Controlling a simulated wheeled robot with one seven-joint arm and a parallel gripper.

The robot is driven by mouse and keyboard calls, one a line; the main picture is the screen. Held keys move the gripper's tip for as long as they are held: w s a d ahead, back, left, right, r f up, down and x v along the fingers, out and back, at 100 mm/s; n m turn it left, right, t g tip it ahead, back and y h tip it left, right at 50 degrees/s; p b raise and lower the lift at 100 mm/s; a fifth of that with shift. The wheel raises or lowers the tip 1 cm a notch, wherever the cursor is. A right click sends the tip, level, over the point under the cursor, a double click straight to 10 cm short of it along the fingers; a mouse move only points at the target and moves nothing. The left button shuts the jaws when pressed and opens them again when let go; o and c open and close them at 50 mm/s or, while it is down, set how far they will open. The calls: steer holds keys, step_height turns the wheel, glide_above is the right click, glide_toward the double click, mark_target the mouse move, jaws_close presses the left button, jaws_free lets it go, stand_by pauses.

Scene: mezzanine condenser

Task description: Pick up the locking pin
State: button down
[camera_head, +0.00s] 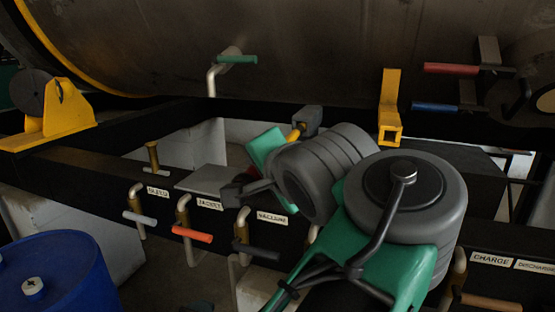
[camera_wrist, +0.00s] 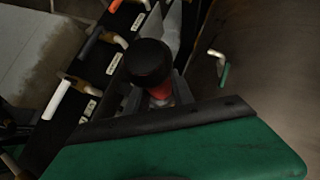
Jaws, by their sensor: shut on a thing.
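The locking pin appears to be the piece with a round black knob (camera_wrist: 151,62) and a red collar (camera_wrist: 162,92) in the wrist view, close in front of the camera. My gripper (camera_wrist: 160,98) is shut around the pin below the knob; its grey fingers show beside the red collar. In the head view my gripper (camera_head: 240,190) is above the dark beam, near the flat grey plate.
Valves with white (camera_head: 140,218), orange (camera_head: 192,234) and dark (camera_head: 255,250) handles stick out along the labelled beam. A grey plate (camera_head: 205,180) and brass stub (camera_head: 152,158) sit behind. The large tank (camera_head: 300,45) hangs above. A blue drum (camera_head: 60,275) stands lower left.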

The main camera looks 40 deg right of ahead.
mark_target(256, 177)
steer(key=shift+s+a+r+p, duration=0.1)
steer(key=shift+s+a+p, duration=0.2)
steer(key=shift+a, duration=0.45)
steer(key=shift+s+a+p, duration=0.2)
steer(key=shift+s+a, duration=0.2)
steer(key=shift+a, duration=0.35)
